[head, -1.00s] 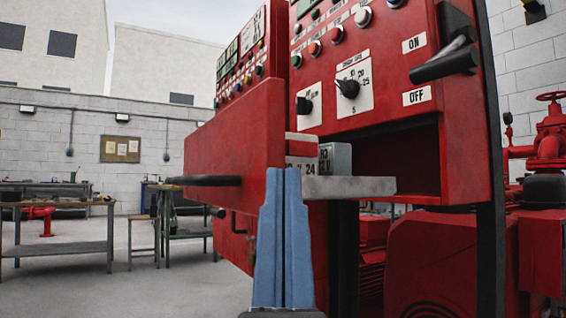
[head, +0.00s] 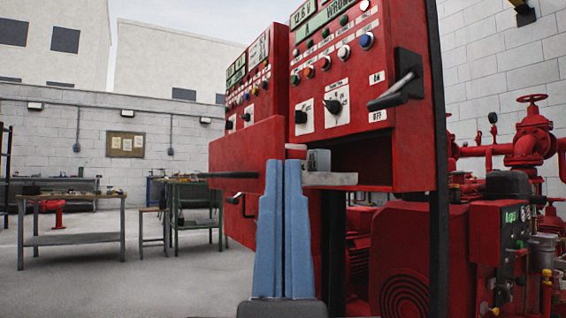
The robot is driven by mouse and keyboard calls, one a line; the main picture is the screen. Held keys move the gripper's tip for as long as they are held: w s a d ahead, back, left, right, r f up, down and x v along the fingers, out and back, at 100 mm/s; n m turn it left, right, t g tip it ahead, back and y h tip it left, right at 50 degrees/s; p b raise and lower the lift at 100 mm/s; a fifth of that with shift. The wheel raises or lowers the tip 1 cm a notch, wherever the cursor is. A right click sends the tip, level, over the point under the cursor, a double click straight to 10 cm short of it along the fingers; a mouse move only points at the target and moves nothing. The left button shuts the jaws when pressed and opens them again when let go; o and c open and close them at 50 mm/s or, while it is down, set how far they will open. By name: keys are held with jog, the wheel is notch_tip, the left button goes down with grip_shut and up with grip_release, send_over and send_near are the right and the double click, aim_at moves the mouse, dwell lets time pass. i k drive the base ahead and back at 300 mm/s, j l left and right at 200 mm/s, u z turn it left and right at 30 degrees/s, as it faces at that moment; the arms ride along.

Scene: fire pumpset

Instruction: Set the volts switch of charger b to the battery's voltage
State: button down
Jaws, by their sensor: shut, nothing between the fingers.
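Two red charger cabinets stand side by side in the head view, a near one (head: 366,110) and a far one (head: 257,72). I cannot read which is charger b. The near panel has a small knob on a white plate (head: 303,116) and a larger black rotary knob (head: 334,107) on a scale plate. The small knob's markings are too small to read.
A display (head: 324,25) tops the panel. Red pump pipework (head: 532,150) and a control box (head: 500,235) stand at the right. Workbenches (head: 72,240) stand at the left, with open floor between.

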aim_at(290, 154)
jog(key=i+l+u, duration=0.35)
jog(key=l, duration=0.25)
jog(key=i+l+u, duration=0.15)
jog(key=l, duration=0.2)
jog(key=i, duration=0.05)
